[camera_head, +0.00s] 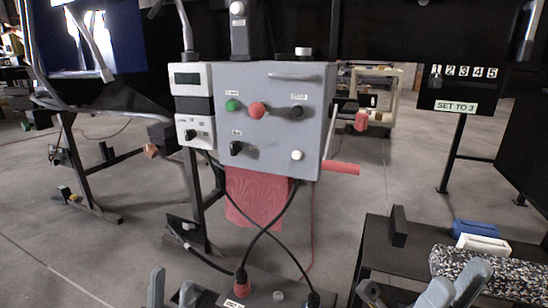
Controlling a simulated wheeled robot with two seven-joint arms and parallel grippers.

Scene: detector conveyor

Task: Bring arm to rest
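My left gripper (172,291) shows at the bottom edge, left of centre. Its two grey fingertips point up with a narrow gap between them, and I see nothing held. My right gripper (452,288) shows at the bottom right, in front of the black table. Its grey fingers stand apart, and I see nothing between them. The lower parts of both grippers and most of both arms are cut off by the frame's bottom edge.
A grey control box (270,150) with knobs and a red button stands ahead. A black table (385,262) at right holds a speckled block (500,277), a white item (483,244) and a blue item (475,228). A sign (457,106) reads "SET TO 3". Cables hang below the box.

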